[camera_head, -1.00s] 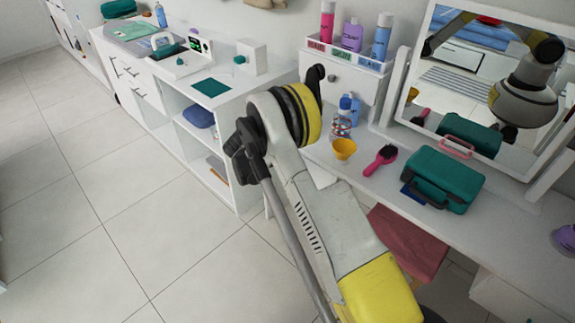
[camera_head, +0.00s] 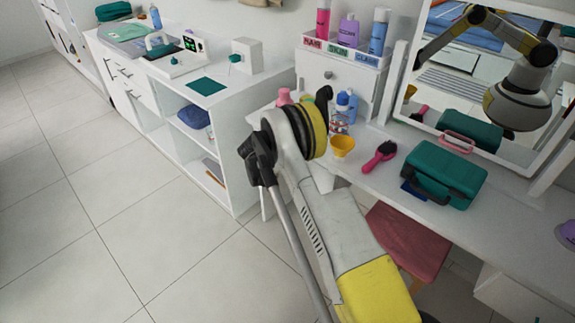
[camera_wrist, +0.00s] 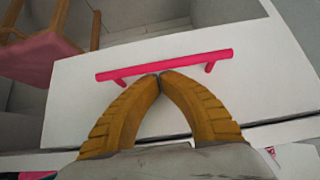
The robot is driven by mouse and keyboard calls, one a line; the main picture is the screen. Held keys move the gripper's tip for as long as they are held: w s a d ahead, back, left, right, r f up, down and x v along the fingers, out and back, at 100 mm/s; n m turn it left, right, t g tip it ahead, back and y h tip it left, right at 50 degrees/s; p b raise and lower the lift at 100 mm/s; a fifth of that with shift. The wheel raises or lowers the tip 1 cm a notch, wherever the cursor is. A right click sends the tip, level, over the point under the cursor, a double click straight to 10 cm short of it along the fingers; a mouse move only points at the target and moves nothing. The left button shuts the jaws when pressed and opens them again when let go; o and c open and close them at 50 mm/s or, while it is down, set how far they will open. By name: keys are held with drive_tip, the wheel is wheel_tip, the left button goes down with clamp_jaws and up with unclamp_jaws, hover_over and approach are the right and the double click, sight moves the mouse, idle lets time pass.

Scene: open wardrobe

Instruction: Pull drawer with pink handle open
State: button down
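The pink bar handle (camera_wrist: 165,66) runs across the white drawer front (camera_wrist: 85,115) in the wrist view, on two short posts. My gripper (camera_wrist: 160,75) has its two ochre fingers closed tip to tip, right by the lower edge of the bar near its middle. Nothing shows between the tips. I cannot tell whether the tips touch the bar or lie behind it. A dark seam (camera_wrist: 285,122) shows along the drawer's lower right edge.
A white dressing table (camera_head: 520,225) carries a teal case (camera_head: 445,172), pink hairbrush (camera_head: 380,155), yellow cup (camera_head: 342,145) and a mirror (camera_head: 480,85). A reddish stool (camera_head: 408,240) stands beneath it. A white cabinet (camera_head: 150,115) is at left. The tiled floor (camera_head: 100,225) at left is clear.

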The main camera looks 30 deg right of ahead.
drive_tip(key=s+a, duration=0.4)
drive_tip(key=a, duration=0.7)
drive_tip(key=s+a, duration=0.4)
drive_tip(key=a, duration=0.8)
drive_tip(key=shift+s, duration=0.15)
